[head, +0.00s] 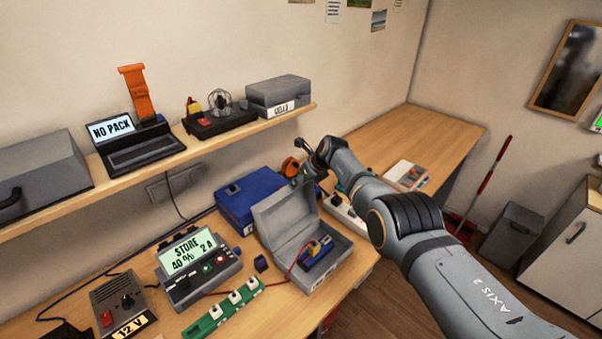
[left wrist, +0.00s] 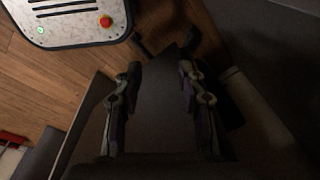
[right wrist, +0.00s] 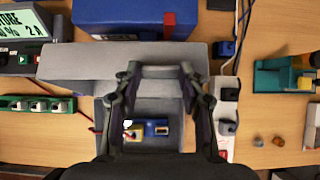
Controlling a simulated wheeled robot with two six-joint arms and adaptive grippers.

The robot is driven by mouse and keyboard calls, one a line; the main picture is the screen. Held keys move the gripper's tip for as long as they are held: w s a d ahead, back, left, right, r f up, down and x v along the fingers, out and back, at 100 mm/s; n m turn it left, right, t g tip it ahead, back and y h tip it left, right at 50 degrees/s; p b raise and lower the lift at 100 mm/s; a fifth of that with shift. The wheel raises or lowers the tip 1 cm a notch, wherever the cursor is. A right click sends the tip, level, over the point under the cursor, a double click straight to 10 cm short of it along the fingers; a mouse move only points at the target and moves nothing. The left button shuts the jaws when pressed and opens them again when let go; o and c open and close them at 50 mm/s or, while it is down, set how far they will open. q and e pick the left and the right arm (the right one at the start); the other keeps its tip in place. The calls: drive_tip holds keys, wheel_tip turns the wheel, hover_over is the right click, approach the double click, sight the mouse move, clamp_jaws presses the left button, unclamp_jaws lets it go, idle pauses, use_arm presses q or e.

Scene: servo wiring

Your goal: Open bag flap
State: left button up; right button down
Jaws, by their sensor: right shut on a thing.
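A grey bag (head: 333,267) stands open on the bench, its flap (head: 283,218) raised and tilted back. In the right wrist view the flap (right wrist: 80,62) lies across the middle, and the bag's inside shows below it. A blue pack with a yellow end (head: 319,250) and a red wire lies inside; the right wrist view shows the pack (right wrist: 155,128) too. My right gripper (right wrist: 161,70) is at the flap's right part and shut on it; the arm partly hides it in the head view. My left gripper (left wrist: 160,78) is open and empty, away from the bench.
A blue case (head: 240,200) stands just behind the flap. A white power strip (head: 343,211) lies right of the bag. A green strip (head: 225,312) and a charger reading STORE (head: 187,255) are to the left. A shelf (head: 200,156) runs above the bench.

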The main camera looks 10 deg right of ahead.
use_arm(q)
drive_tip(key=shift+s+a, duration=0.1)
drive_tip(key=shift+a, duration=0.2)
